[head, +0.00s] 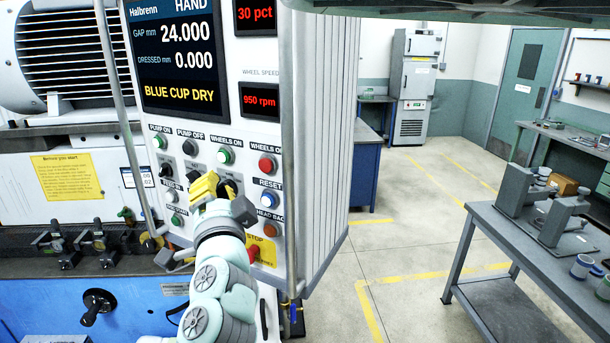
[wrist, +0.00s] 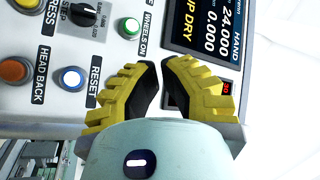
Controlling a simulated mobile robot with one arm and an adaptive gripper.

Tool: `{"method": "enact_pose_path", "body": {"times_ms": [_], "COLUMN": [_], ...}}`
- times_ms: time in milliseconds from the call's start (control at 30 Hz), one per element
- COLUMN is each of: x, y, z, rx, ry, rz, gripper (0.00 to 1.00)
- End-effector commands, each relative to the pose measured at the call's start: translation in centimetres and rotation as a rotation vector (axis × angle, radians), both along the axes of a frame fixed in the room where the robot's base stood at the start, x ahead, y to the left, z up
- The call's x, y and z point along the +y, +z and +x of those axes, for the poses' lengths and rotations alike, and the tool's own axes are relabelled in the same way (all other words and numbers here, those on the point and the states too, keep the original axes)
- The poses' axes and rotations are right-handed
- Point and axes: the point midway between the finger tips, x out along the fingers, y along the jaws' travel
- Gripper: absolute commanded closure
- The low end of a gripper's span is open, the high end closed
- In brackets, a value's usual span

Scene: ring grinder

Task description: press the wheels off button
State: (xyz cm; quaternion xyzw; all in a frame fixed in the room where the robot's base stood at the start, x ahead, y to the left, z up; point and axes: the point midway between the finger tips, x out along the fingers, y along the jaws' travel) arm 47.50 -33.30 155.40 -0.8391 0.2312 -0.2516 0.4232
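The wheels off button (head: 267,164) is a red round button in a dark ring, at the right of the panel's upper button row in the head view. In the wrist view I cannot see it; the left finger covers that part of the panel. My gripper (head: 222,186) is in front of the panel, left of and below the red button in the head view. In the wrist view my gripper (wrist: 160,66) has two yellow fingers with black pads, their tips close together with a narrow gap. It holds nothing. Contact with the panel cannot be told.
The green wheels on button (head: 225,156) is left of the red one. The reset button (head: 269,197) is below it, and the red stop button (head: 254,253) lower still. A vertical rail (head: 288,150) runs along the panel's right edge. A grey bench (head: 480,225) stands at right; floor between is clear.

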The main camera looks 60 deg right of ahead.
Motion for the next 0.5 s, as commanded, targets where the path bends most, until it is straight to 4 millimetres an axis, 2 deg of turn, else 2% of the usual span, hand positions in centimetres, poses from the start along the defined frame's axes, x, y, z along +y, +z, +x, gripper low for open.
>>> {"method": "enact_pose_path", "body": {"times_ms": [267,500], "x": [-0.9,-4.0], "y": [0.1,0.1], "z": [0.0,0.4], "rx": [-0.002,0.000], "ry": [-0.003,-0.004], "rz": [-0.003,-0.003], "gripper": [1.00,1.00]}}
